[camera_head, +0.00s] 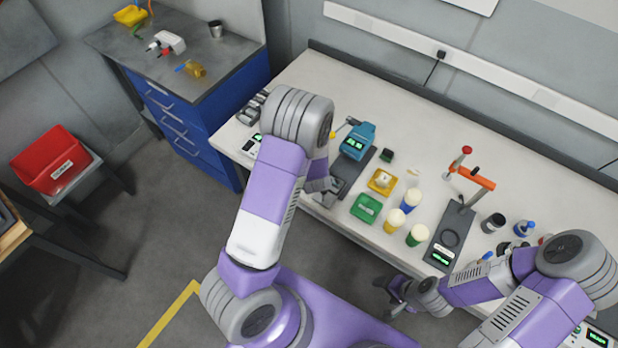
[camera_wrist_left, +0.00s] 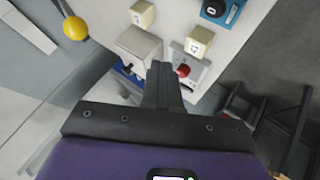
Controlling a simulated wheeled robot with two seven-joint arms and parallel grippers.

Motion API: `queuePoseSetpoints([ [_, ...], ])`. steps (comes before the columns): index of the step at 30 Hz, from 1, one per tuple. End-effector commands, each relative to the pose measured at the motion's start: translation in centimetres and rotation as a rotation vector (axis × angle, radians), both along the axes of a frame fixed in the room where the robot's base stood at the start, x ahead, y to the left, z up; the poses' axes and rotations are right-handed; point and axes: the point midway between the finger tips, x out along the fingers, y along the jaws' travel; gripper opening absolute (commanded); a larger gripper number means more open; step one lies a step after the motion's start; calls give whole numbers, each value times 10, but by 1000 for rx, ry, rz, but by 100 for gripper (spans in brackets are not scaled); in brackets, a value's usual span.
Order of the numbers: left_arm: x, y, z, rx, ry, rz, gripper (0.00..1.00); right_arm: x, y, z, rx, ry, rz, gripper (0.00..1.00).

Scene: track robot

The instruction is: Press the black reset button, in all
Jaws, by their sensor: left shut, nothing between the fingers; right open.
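No black reset button can be made out for certain. A teal device (camera_head: 357,141) with a green display stands on a dark base on the bench. In the left wrist view, a blue device (camera_wrist_left: 222,10) with a round dark face shows at the top right. My left gripper (camera_wrist_left: 161,66) is shut and empty, its fingertips over a grey box and beside a box with a red button (camera_wrist_left: 183,70); contact cannot be told. In the head view my left arm hides part of the bench. My right gripper (camera_head: 387,299) is open and empty at the bench's front edge.
Green (camera_head: 366,208) and yellow (camera_head: 382,181) trays, several lidded cups and an orange-armed stand (camera_head: 470,177) fill the middle of the bench. A yellow ball (camera_wrist_left: 75,28) shows in the left wrist view. A blue drawer cabinet (camera_head: 182,130) and a red bin (camera_head: 50,158) stand left.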

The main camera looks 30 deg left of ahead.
Motion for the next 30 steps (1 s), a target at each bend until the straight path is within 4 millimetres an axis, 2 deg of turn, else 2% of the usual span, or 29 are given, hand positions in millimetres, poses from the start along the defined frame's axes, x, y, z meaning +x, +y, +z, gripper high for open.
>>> queuePoseSetpoints([
  [8,0,0,-12,-1,2,-2,0,0,0,-9,0,0,0,70],
  [22,0,0,-76,0,2,-1,0,0,0,-60,0,-1,0,70],
  [30,0,0,-89,0,2,-1,0,0,0,-73,0,-1,0,70],
])
